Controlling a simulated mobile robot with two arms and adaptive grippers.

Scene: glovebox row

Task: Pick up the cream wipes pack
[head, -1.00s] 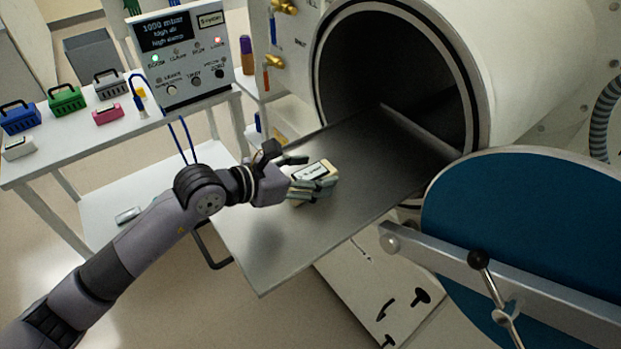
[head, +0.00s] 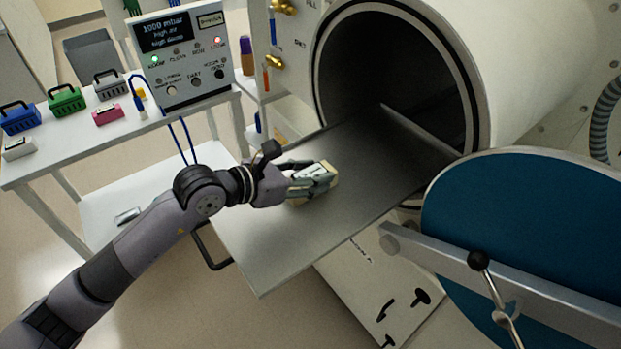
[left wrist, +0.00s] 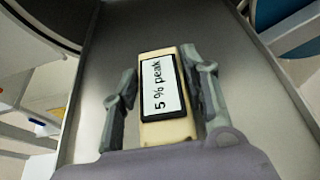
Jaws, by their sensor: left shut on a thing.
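The cream wipes pack (head: 333,172) is on the metal slide-out tray (head: 275,245) in front of the round chamber opening. In the left wrist view the pack (left wrist: 158,133) is a cream block with a dark-framed white label reading "5 % peak". My left gripper (head: 312,180) is shut on the pack, with one finger along each side; the fingers (left wrist: 165,80) also show in the left wrist view. The fingers hide part of the pack in the head view. I cannot tell whether its underside touches the tray. My right gripper is not in view.
The dark chamber opening (head: 370,75) is behind the tray. Its blue round door (head: 530,240) stands open at right, with a lever handle (head: 490,280). A white bench (head: 85,150) at left holds blue, green and grey baskets and smaller packs. A control box (head: 185,60) stands behind.

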